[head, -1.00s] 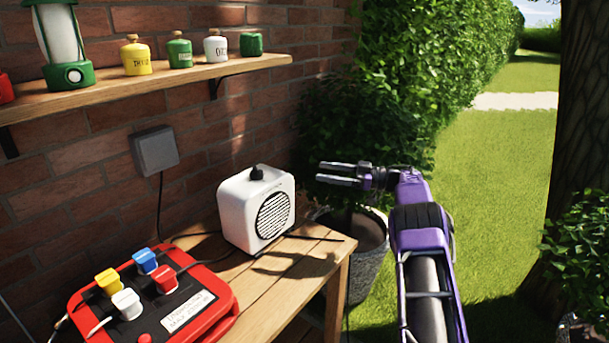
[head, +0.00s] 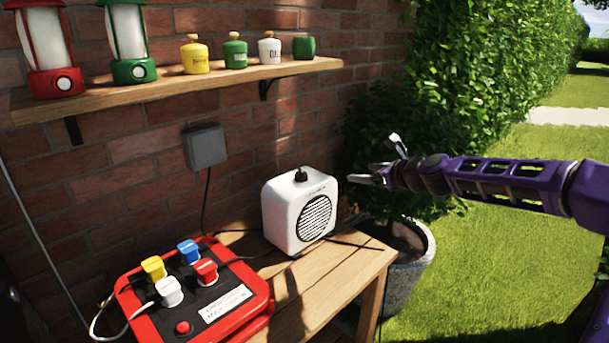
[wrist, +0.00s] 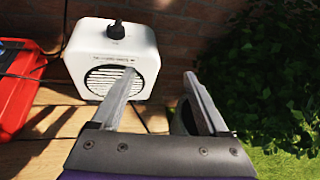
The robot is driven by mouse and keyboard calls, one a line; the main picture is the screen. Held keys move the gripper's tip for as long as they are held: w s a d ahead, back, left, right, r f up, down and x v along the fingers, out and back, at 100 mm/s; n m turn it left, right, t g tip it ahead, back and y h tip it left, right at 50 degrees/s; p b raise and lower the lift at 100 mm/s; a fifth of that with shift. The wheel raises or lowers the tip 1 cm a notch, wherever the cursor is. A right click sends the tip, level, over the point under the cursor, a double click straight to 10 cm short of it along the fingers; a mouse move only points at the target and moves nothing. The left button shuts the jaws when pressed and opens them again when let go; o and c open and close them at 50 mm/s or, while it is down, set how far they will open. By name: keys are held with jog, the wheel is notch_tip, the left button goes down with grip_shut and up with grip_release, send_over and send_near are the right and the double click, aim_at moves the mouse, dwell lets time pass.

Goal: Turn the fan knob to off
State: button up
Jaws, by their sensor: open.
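The fan is a white box (head: 280,228) with a round dark grille, standing on the wooden table beside the brick wall. Its black knob (head: 300,175) sits on top. In the wrist view the fan (wrist: 93,42) is at the upper left, and its knob (wrist: 115,30) stands up from the top face. My gripper (head: 374,160) is open and empty, to the right of the fan and apart from it. In the wrist view my gripper's fingers (wrist: 156,82) are spread, the left one overlapping the fan's grille in the picture. The knob's exact setting is too small to read.
A red power box (head: 262,300) with several coloured plugs stands on the table (head: 345,262) left of the fan. Cables run behind the fan. A shelf (head: 165,92) with lanterns and small bottles hangs above. A potted bush (head: 412,270) stands at right.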

aim_at(304, 174)
jog(key=s+a+r+g+y, duration=0.1)
jog(key=s+a+r+y, duration=0.1)
jog(key=s+a, duration=0.3)
jog(key=b+x, duration=0.1)
jog(key=x, duration=1.7)
jog(key=shift+s+b, duration=0.1)
jog(key=shift+b, duration=0.2)
jog(key=shift+c, duration=0.3)
grip_shut()
